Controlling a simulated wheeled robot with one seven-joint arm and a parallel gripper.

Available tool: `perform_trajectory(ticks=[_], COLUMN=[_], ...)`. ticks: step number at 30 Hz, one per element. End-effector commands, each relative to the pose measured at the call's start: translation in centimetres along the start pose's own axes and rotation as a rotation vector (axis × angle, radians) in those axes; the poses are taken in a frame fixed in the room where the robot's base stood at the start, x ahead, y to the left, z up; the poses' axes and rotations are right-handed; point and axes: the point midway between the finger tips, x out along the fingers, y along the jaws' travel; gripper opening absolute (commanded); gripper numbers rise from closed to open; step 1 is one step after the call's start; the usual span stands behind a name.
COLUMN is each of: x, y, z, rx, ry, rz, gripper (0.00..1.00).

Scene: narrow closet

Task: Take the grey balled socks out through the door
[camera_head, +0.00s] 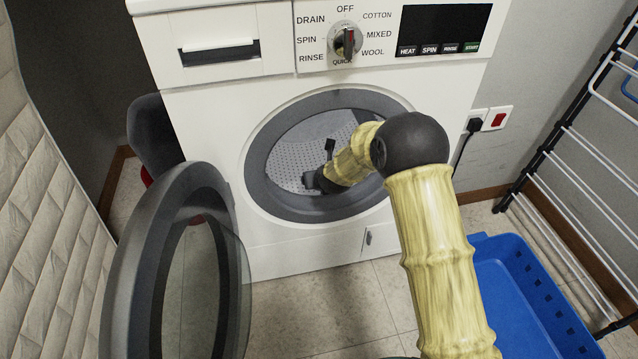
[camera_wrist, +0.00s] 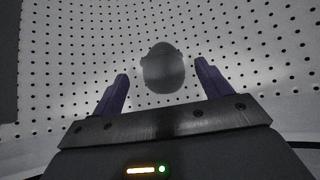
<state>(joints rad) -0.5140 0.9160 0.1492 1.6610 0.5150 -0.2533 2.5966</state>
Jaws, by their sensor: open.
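The grey balled socks (camera_wrist: 163,70) lie on the perforated drum wall (camera_wrist: 235,50), seen in the wrist view ahead of my gripper and between the lines of its fingers. My gripper (camera_wrist: 160,95) is open, with its two purple fingers apart and nothing between them. In the head view my arm reaches through the washing machine's round door opening (camera_head: 262,160), and my gripper is inside the drum. The socks cannot be made out in the head view. The machine's door (camera_head: 120,270) hangs wide open on the left.
A blue basket (camera_head: 530,300) stands on the floor at the right, beside my arm. A drying rack (camera_head: 560,185) leans along the right wall. A quilted surface (camera_head: 45,200) borders the left. A dark grey object (camera_head: 150,140) stands left of the machine.

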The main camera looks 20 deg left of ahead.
Motion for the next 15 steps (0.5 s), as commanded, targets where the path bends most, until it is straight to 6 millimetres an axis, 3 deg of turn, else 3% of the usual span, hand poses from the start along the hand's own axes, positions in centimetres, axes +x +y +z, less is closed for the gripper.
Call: perform_trajectory(ticks=[8,15], x=[0.3,2.5], y=[0.0,-0.1], z=[-0.1,-0.2], rx=[0.0,-0.001], ry=[0.0,-0.002], rz=[0.0,0.0], gripper=[0.77,0.77])
